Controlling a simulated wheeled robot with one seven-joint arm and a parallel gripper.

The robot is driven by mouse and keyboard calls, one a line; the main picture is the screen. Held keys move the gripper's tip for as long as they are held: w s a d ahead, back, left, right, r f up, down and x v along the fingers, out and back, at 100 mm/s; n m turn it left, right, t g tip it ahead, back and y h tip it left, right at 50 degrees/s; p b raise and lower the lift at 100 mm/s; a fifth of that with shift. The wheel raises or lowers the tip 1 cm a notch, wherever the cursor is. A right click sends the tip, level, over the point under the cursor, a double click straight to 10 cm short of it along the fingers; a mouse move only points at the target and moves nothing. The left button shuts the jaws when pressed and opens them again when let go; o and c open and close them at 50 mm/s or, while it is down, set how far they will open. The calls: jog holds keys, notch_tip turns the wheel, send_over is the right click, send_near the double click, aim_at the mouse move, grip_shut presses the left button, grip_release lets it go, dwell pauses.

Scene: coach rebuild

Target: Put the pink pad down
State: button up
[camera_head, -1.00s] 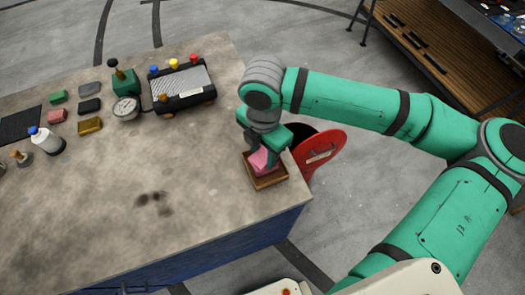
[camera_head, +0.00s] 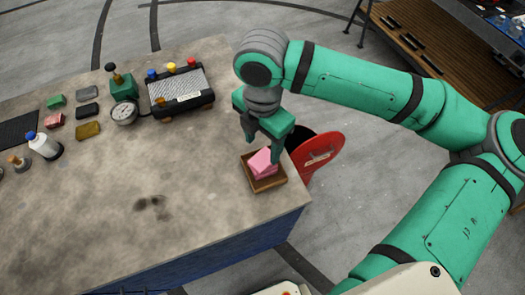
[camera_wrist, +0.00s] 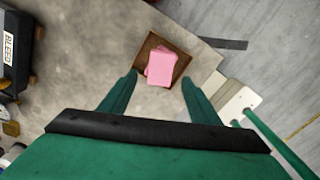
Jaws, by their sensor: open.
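The pink pad (camera_head: 262,163) lies inside a small brown wooden tray (camera_head: 268,187) near the right corner of the workbench. In the wrist view the pink pad (camera_wrist: 160,66) sits in the tray (camera_wrist: 148,46), a little askew to its walls. It looks like two pink pieces, one overlapping the other. My gripper (camera_head: 263,151) is open and empty just above the pad, its fingers apart from it. In the wrist view my gripper's fingertips (camera_wrist: 160,77) stand either side of the pad with gaps.
A red round lid (camera_head: 318,152) on a bin stands just beyond the bench's right edge. A black device with coloured knobs (camera_head: 180,88), a gauge (camera_head: 124,112), several small blocks and a white bottle (camera_head: 44,144) are farther left.

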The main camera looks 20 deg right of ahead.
aim_at(262, 159)
notch_tip(262, 159, up, 6)
jog(key=shift+f, duration=0.1)
dwell(0.7)
